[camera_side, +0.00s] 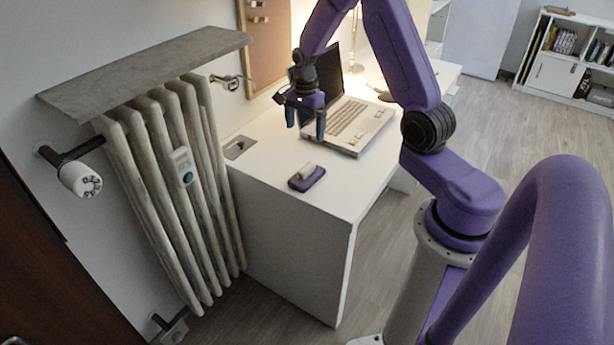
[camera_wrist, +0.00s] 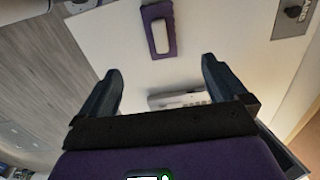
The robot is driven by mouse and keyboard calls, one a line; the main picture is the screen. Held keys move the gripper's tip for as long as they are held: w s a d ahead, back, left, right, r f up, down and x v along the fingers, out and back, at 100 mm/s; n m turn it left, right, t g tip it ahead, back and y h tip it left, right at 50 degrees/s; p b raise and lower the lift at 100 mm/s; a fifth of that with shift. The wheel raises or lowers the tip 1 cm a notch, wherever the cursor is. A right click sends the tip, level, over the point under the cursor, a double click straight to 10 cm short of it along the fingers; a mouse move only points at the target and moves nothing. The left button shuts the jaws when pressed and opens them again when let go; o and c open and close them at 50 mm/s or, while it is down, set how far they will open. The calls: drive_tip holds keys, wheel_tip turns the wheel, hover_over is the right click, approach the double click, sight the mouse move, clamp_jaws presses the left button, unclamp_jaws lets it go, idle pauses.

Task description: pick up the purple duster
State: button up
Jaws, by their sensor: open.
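The purple duster (camera_side: 306,179) lies on the white desk near its front end. It has a purple base with a pale grey block on top. In the wrist view the duster (camera_wrist: 158,30) is at the top centre, beyond the fingertips and apart from them. My gripper (camera_side: 307,130) is open and empty. It hangs above the desk beside the laptop, farther back along the desk than the duster.
An open laptop (camera_side: 345,121) stands on the desk (camera_side: 262,170) close to my gripper. A radiator (camera_side: 165,160) with a shelf above stands left of the desk. The desktop around the duster is clear.

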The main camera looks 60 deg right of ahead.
sight(307, 167)
wheel_tip(307, 167, down, 12)
drive_tip(key=shift+d+f, duration=0.1)
drive_tip(key=shift+d, duration=0.05)
drive_tip(key=f, duration=0.4)
drive_tip(key=shift+d, duration=0.35)
drive_tip(key=shift+f, duration=0.6)
drive_tip(key=c, duration=1.1)
